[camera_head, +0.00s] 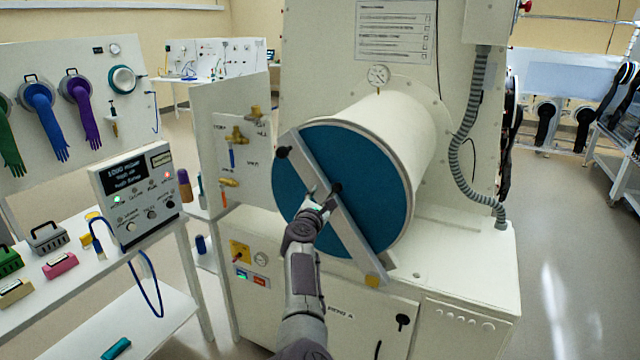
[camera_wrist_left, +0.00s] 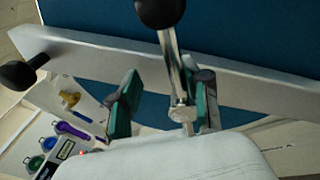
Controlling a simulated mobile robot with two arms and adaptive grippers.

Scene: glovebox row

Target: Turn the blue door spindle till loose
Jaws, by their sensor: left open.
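The blue round door (camera_head: 385,180) closes the end of a white cylinder. A pale bar (camera_head: 350,225) crosses it diagonally, with a black knob (camera_head: 283,152) near its upper left end. The door spindle's handle is near the bar's middle; its black knob (camera_head: 336,188) shows beside my left gripper (camera_head: 320,203). In the left wrist view the handle is a metal rod (camera_wrist_left: 172,65) with a black ball (camera_wrist_left: 160,10). My left gripper (camera_wrist_left: 163,103) is open, its green-padded fingers on either side of the rod's lower part. I cannot tell whether either pad touches it. My right gripper is out of view.
A pressure gauge (camera_head: 378,75) sits on top of the cylinder. A grey hose (camera_head: 463,150) runs down its right side. A panel with brass valves (camera_head: 237,136) stands close left. A control box (camera_head: 138,195) is on the left table. The floor at right is clear.

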